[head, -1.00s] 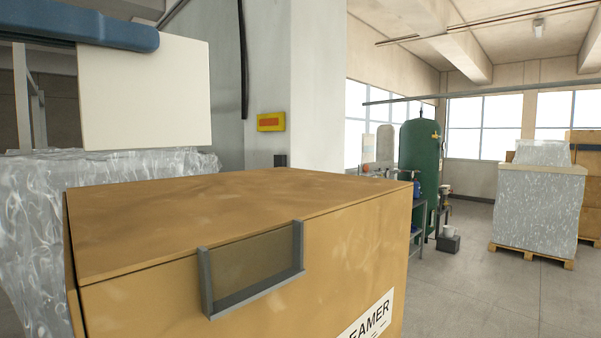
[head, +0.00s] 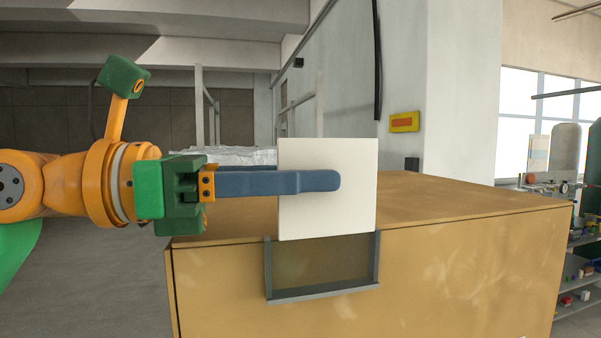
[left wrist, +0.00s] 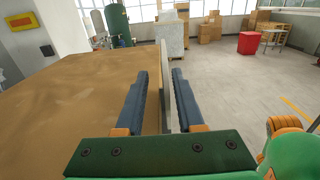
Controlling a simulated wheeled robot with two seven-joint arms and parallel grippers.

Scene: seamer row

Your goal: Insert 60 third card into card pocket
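A white square card (head: 328,217) hangs upright in front of the crate. My left gripper (head: 318,182) is shut on it, with one blue finger across its near face; in the left wrist view the card (left wrist: 163,60) stands edge-on between both fingers (left wrist: 160,85). The card pocket (head: 320,293), a grey metal frame on the crate's front, lies directly below. The card's lower edge is at about the height of the pocket's top opening, and its right edge lines up closely with the right rail. I cannot tell the depth gap between them. My right gripper is not in view.
The pocket is on a large brown crate (head: 470,260) with a flat, clear top. A wrapped load (head: 240,156) stands behind the gripper. A pillar with a yellow box (head: 404,122) rises behind the crate. Open floor (head: 90,285) lies to the left.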

